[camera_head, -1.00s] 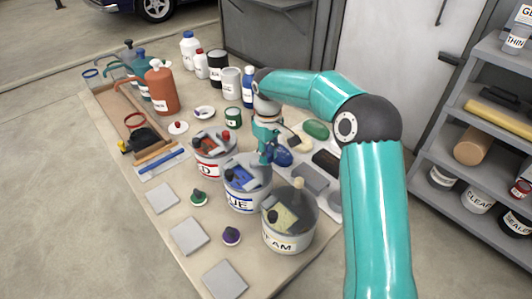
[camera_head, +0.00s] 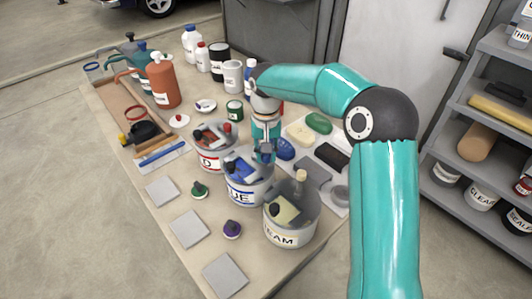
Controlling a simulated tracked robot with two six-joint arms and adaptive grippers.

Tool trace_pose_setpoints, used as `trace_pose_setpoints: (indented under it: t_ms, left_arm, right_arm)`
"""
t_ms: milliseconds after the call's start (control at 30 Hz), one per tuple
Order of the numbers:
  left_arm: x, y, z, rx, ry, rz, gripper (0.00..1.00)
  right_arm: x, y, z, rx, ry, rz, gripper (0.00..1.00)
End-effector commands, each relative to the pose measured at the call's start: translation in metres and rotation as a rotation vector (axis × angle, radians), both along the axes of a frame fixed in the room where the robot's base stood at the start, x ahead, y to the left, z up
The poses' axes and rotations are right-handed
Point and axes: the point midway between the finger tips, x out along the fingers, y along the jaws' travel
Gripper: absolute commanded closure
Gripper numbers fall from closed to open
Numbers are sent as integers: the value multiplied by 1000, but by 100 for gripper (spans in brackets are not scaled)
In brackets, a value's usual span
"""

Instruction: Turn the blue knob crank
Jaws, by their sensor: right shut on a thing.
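The blue can (camera_head: 246,190) stands on the table between the red can (camera_head: 213,158) and the cream can (camera_head: 289,229). Its grey lid is partly open over blue paint. My right gripper (camera_head: 264,153) points down at the right rim of the blue can, at the blue knob of its crank. It is shut on the blue knob, which the fingers mostly hide. The red crank knob (camera_head: 227,128) and the cream crank knob (camera_head: 299,176) stand upright on their cans. My left gripper is not in view.
A blue rounded item (camera_head: 285,149) lies close to the right of my gripper. A green item (camera_head: 319,124) and a dark block (camera_head: 331,155) lie beyond it. Grey tiles (camera_head: 189,229) and small knobs (camera_head: 232,229) lie to the left. Shelves (camera_head: 470,130) stand at the right.

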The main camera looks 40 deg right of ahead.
Motion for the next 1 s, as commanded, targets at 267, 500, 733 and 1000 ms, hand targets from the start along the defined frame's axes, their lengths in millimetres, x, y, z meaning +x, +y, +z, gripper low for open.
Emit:
trace_pose_setpoints:
  t_ms: [267, 500, 733, 1000]
  left_arm:
    - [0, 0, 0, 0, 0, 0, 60]
    - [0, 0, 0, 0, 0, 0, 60]
    - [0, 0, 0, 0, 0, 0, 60]
    - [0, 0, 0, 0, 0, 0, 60]
  right_arm:
    - [0, 1, 1, 1, -2, -22, 100]
    - [0, 1, 1, 1, -2, -20, 100]
    - [0, 1, 1, 0, -1, -20, 49]
    - [0, 1, 2, 0, -1, -20, 49]
